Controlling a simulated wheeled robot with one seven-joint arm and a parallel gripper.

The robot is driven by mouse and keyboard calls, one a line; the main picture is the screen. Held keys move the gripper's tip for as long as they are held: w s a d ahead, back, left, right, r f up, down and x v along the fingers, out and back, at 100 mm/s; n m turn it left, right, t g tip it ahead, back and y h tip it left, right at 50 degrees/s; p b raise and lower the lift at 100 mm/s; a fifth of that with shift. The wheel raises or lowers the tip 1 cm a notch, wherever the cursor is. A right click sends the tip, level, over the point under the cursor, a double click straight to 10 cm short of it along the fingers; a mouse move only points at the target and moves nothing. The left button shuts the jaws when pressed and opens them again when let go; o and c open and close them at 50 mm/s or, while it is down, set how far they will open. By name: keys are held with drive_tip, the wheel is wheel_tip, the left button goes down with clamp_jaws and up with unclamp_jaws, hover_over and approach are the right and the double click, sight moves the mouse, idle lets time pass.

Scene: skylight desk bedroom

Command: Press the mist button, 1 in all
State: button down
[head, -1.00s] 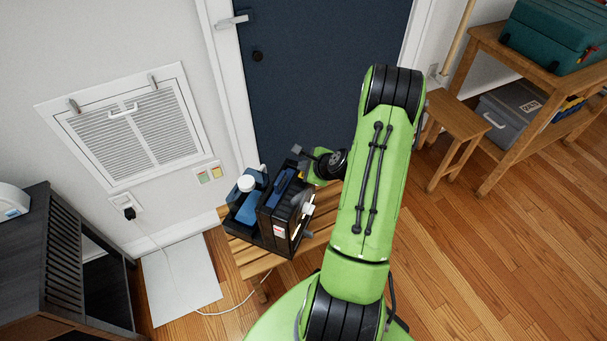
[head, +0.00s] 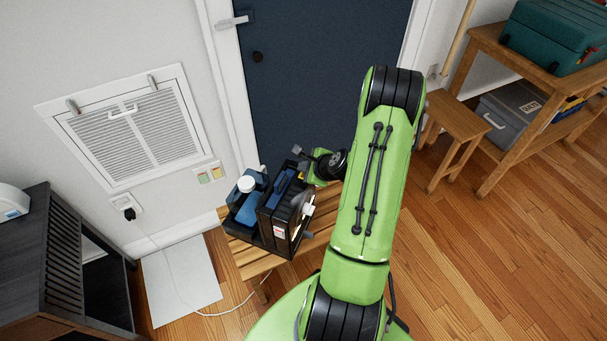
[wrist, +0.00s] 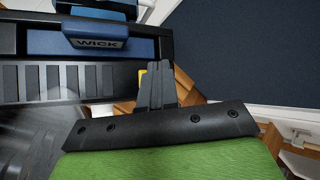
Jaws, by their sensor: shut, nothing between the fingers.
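A black appliance (head: 268,240) with a blue tank part (head: 247,210) and a white cap (head: 246,184) stands on a slatted wooden bench in the head view. In the wrist view its blue part (wrist: 95,42) reads "WICK", above a row of grey slats (wrist: 40,80). My gripper (wrist: 158,66) is shut and empty, with its fingertips beside the right end of the appliance. A small yellow patch (wrist: 142,78) shows just left of the fingers; I cannot tell what it belongs to. I cannot make out the mist button. In the head view my fingers are not clearly visible.
The bench (head: 240,256) has bare slats around the appliance. A dark door (head: 320,60) is behind, and a vent grille (head: 135,130) is on the left wall. A white cord (head: 175,262) runs across a pale mat (head: 182,285). A stool (head: 455,125) and shelf stand at right.

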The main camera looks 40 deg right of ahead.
drive_tip(key=shift+f, duration=0.1)
idle(0.5)
drive_tip(key=shift+f+b, duration=0.35)
drive_tip(key=shift+f+b, duration=0.3)
drive_tip(key=shift+f, duration=0.05)
idle(0.4)
drive_tip(key=shift+r, duration=0.1)
drive_tip(key=shift+r+p, duration=0.65)
drive_tip(key=shift+r, duration=0.05)
wheel_tip(320, 180, up, 5)
drive_tip(key=p, duration=0.4)
drive_tip(key=shift+r, duration=0.1)
